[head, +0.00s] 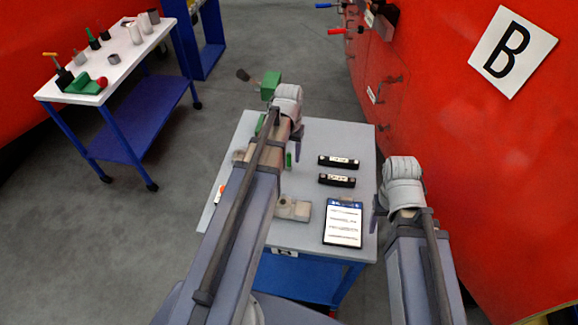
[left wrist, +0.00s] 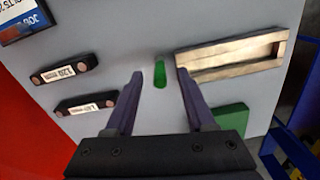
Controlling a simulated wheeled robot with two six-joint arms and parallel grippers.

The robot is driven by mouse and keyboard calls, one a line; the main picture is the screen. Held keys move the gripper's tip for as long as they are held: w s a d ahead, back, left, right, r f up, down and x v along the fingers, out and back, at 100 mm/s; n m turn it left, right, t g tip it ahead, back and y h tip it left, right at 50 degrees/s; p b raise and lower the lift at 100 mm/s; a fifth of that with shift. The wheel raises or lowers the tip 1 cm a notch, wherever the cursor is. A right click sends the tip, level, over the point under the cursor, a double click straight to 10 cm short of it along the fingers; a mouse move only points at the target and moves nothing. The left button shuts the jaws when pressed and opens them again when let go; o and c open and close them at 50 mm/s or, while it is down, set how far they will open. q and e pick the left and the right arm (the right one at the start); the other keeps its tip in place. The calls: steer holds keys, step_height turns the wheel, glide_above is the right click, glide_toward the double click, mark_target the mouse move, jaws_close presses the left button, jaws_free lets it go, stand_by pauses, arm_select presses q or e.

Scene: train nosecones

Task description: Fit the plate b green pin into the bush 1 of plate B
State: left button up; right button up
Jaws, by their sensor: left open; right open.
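The green pin (head: 289,160) stands on the grey work table beside my left gripper. In the left wrist view the green pin (left wrist: 160,74) lies between the two purple fingers, with a gap on both sides. My left gripper (left wrist: 160,76) is open and empty over the table; in the head view (head: 295,145) my wrist partly hides it. My right gripper (head: 379,212) is open and empty by the table's right edge. A white sign with a black B (head: 513,51) is on the red nosecone at the right. I cannot make out bush 1.
Two black labelled bars (head: 338,161) and a blue clipboard (head: 343,222) lie on the table's right half. A tool trolley (head: 118,60) stands back left.

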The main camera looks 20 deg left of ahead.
arm_select(q)
step_height(320, 180, down, 2)
steer(key=shift+f+b, duration=0.1)
steer(key=shift+b, duration=0.5)
jaws_close()
